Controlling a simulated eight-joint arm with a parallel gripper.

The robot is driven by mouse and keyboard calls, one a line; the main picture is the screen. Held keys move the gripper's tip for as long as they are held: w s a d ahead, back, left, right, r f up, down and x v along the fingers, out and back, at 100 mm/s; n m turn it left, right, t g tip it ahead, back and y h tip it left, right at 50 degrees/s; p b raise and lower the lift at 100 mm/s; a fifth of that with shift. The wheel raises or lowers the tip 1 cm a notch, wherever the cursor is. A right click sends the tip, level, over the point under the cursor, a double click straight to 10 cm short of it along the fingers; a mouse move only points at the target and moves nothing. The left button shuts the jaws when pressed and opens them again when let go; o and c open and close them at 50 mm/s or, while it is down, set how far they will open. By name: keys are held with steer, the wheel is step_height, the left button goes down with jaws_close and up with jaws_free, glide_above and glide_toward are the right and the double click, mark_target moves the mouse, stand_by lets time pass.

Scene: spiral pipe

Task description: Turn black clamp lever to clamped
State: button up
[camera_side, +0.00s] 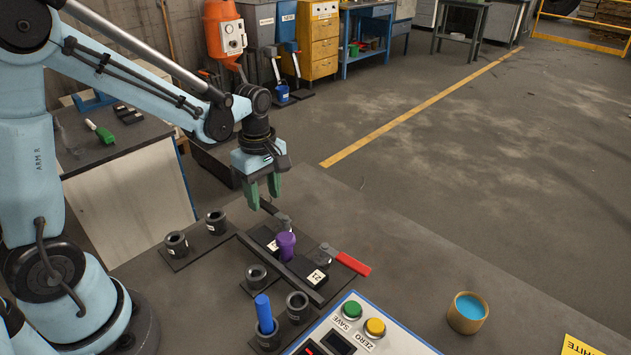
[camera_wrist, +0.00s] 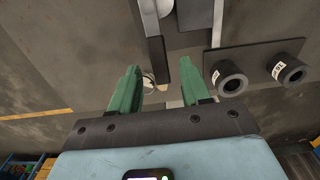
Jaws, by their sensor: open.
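The black clamp lever (camera_side: 269,207) sticks out from a grey pivot (camera_side: 283,220) at the far end of the fixture, toward my gripper. In the wrist view the lever (camera_wrist: 160,62) is a black bar whose free end lies between my fingers in the picture. My gripper (camera_side: 263,201) has green fingers pointing down just above the lever's end. It is open, and its fingers (camera_wrist: 160,68) show apart on either side of the bar. I cannot tell whether the fingertips reach down to the lever's height. A purple part (camera_side: 286,244) stands upright in the fixture.
A second clamp has a red lever (camera_side: 352,264) at right. Black sockets stand left of the fixture, two on a far plate (camera_side: 195,243); a blue rod (camera_side: 264,315) stands in a near one. A control box (camera_side: 365,330) and a cup (camera_side: 467,313) are in front.

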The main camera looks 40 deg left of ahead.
mark_target(264, 204)
step_height(264, 204, up, 11)
steer(key=shift+r, duration=0.15)
stand_by(0.4)
steer(key=s+d+f+m+t, duration=0.1)
steer(key=s+d+m+t, duration=0.1)
steer(key=m, duration=0.7)
steer(key=s+d+f+m+t, duration=0.1)
steer(key=s+m+t, duration=0.3)
steer(key=m, duration=0.5)
steer(key=shift+s+d+t, duration=0.4)
steer(key=shift+d+t, duration=0.2)
steer(key=shift+d, duration=0.2)
